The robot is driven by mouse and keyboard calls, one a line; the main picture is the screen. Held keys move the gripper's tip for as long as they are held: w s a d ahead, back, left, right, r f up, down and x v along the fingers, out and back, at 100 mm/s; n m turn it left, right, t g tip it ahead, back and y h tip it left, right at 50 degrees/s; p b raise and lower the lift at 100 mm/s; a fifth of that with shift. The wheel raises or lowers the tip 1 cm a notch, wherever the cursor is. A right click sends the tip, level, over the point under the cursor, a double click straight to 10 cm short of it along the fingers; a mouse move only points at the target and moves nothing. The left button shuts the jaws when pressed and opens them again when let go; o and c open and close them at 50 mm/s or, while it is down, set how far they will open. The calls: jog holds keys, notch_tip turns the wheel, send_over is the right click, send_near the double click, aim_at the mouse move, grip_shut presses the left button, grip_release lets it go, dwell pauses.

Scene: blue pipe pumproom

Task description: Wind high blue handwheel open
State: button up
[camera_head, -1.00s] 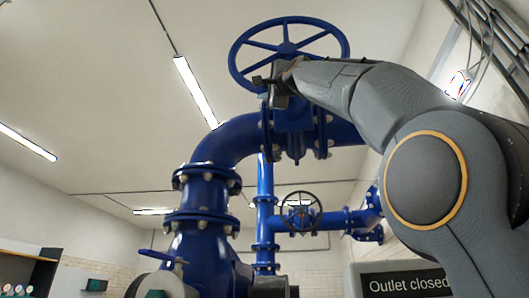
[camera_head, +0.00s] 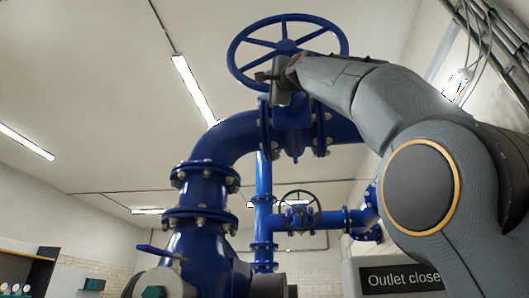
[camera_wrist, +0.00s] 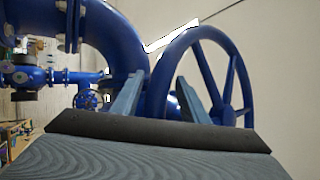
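The high blue handwheel (camera_head: 287,46) is at the top centre of the head view, on a blue valve above the thick pipe bend. It has a round rim, spokes and a hub. In the wrist view the handwheel (camera_wrist: 228,114) fills the middle right. My gripper (camera_head: 266,77) is at the wheel's near lower rim. In the wrist view the two fingers of my gripper (camera_wrist: 161,78) stand apart, and the rim passes between them in the picture. Gaps show on both sides of the rim. Whether a finger touches it, I cannot tell.
A smaller dark handwheel (camera_head: 299,211) is on a thinner blue pipe lower down. Conduits (camera_head: 490,45) run along the right wall. Free air lies left of the wheel.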

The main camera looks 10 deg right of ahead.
jog(key=shift+s, duration=0.1)
jog(key=b+v, duration=0.5)
jog(key=v, duration=0.1)
jog(key=shift+s+d+f, duration=0.1)
jog(key=shift+s+f, duration=0.05)
jog(key=shift+f, duration=0.1)
jog(key=shift+s+d+f+b, duration=0.25)
jog(key=shift+s+b, duration=0.15)
jog(key=shift+s, duration=0.1)
